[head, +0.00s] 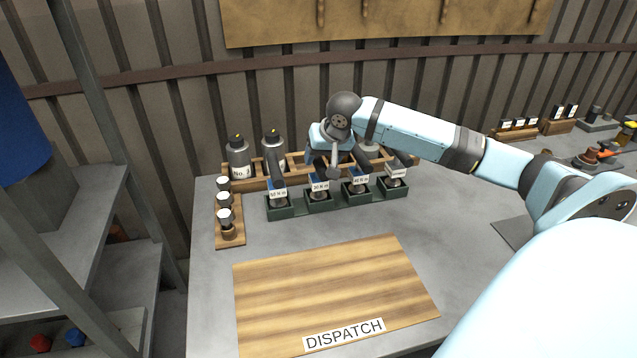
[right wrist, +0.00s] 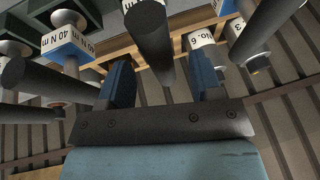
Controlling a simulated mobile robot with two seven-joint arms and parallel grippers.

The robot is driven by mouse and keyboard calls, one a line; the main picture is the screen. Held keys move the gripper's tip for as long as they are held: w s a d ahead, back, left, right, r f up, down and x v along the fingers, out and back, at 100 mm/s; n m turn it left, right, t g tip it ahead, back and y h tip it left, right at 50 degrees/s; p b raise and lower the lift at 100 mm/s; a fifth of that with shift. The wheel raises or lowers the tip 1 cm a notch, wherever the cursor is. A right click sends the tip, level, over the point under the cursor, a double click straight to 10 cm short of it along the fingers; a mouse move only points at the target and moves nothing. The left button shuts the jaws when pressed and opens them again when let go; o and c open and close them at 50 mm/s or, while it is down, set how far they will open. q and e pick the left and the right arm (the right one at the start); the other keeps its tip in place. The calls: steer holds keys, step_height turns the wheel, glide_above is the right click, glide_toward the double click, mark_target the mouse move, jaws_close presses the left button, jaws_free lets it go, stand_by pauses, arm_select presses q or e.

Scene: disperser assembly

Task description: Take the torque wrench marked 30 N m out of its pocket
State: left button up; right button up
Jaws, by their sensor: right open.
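Several torque wrenches with dark handles and white-and-blue labels stand in a row of green pockets (head: 333,202). The labels in the head view, such as the leftmost label (head: 278,193), are too small to read surely. My right gripper (head: 325,158) is over the middle of the row, partly hidden by its own wrist. In the right wrist view its two blue fingers (right wrist: 160,78) are apart, with a dark wrench handle (right wrist: 152,35) in line with the gap between them. That wrench's marking cannot be read. A label reading 40 N m (right wrist: 58,38) is on a wrench to the left. My left gripper is not in view.
A wooden rack (head: 240,183) with grey bottles, one marked No. 7 (head: 239,158), stands behind the pockets. A small wooden holder (head: 229,235) with several labelled pieces is at left. A wooden board marked DISPATCH (head: 330,285) lies empty in front. A metal shelf is at far left.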

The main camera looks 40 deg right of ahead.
mark_target(318, 180)
steer(key=x, duration=0.3)
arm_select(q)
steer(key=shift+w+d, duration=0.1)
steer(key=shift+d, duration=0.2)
arm_select(e)
steer(key=shift+s, duration=0.1)
jaws_close()
steer(key=shift+r, duration=0.1)
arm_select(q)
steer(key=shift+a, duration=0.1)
arm_select(e)
steer(key=shift+r, duration=0.1)
